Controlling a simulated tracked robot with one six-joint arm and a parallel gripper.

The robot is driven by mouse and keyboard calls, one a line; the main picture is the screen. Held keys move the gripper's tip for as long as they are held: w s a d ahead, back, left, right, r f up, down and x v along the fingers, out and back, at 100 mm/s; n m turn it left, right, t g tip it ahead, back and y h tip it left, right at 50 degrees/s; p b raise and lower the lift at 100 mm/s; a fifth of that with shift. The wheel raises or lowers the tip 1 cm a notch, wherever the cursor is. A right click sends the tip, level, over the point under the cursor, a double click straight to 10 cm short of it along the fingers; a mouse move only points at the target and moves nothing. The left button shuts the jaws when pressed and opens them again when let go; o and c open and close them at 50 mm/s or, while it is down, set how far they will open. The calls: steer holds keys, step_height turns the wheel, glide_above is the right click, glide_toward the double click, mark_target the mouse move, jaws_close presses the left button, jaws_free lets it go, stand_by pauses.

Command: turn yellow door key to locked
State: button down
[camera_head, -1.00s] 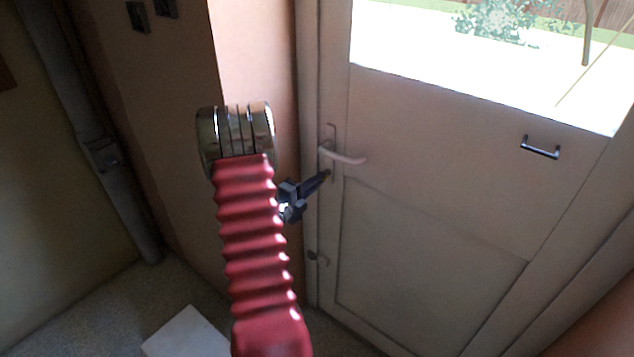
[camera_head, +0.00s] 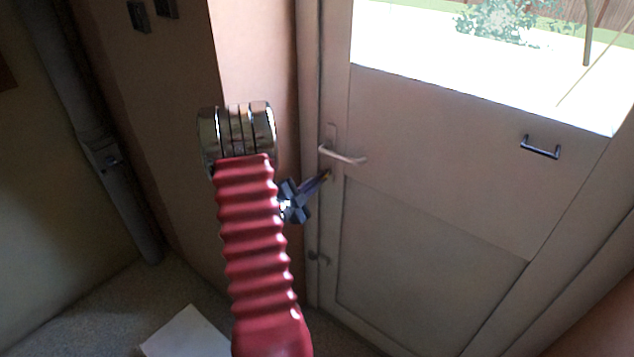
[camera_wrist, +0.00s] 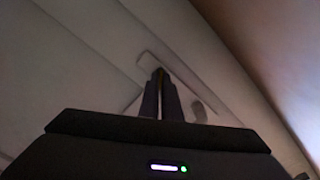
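The yellow door key (camera_head: 327,175) shows only as a small yellow spot at the lock, just below the white door handle (camera_head: 345,156). My gripper (camera_head: 325,177) reaches it from the left with its fingertips at the lock. In the wrist view, my gripper's two dark fingers (camera_wrist: 161,75) are close together, with a thin yellowish strip of the key (camera_wrist: 160,72) between them. The fingers appear shut on the key. They hide most of it, so its exact angle cannot be told. The handle plate (camera_wrist: 188,72) lies just behind the fingertips.
The pale door (camera_head: 430,190) is closed, with a bright window (camera_head: 470,50) above and a dark pull handle (camera_head: 540,147) at right. A second small fitting (camera_head: 318,257) sits low on the door's left edge. A grey pipe (camera_head: 110,175) stands at far left.

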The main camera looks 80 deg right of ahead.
steer(key=n, duration=1.1)
steer(key=shift+w+f, duration=0.2)
stand_by(0.4)
steer(key=c, duration=2)
jaws_free()
steer(key=shift+s+r, duration=0.1)
steer(key=v, duration=1.4)
steer(key=shift+d, duration=0.1)
